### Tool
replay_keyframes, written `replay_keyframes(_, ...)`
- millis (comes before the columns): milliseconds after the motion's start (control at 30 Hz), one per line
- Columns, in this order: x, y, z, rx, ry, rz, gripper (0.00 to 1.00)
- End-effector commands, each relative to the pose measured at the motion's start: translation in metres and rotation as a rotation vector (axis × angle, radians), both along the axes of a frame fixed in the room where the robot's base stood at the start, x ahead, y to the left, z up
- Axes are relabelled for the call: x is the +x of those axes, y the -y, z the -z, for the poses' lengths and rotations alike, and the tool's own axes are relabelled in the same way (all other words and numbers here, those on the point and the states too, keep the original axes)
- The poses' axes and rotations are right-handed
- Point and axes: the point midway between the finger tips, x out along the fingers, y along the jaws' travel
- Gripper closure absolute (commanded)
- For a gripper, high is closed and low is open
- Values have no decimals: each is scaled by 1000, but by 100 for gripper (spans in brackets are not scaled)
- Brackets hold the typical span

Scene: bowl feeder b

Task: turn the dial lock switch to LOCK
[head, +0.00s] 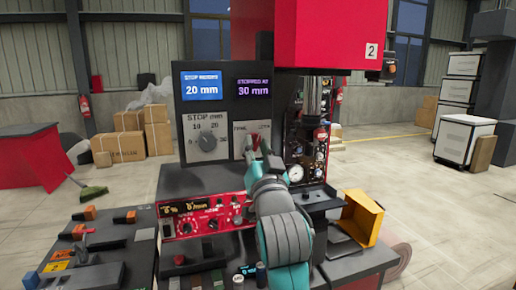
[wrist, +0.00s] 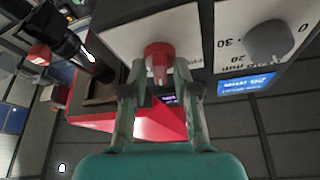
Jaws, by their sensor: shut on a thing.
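The dial lock switch is a red knob (wrist: 157,52) on a white plate on the dark panel. In the head view its plate (head: 238,128) sits right of the stop dial, with a label at each upper corner too small to read surely. My gripper (wrist: 160,72) has one finger on each side of the red knob and is shut on it. In the head view my gripper (head: 251,152) reaches up to the plate and covers most of the knob. I cannot tell which label the knob points to.
A grey stop dial (head: 208,142) is close to the left; it also shows in the wrist view (wrist: 269,40). Above are a blue display reading 20 mm (head: 202,86) and a purple one reading 30 mm (head: 254,87). A red control panel (head: 205,215) lies below; a gauge (head: 296,173) stands right.

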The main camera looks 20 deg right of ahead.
Motion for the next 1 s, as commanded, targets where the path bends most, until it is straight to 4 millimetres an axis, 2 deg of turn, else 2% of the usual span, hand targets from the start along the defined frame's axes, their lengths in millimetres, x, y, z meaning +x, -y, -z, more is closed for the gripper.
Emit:
replay_keyframes(500,1,-3,-2,396,0,-3,100)
replay_keyframes(1000,1,-3,-3,508,1,-3,100)
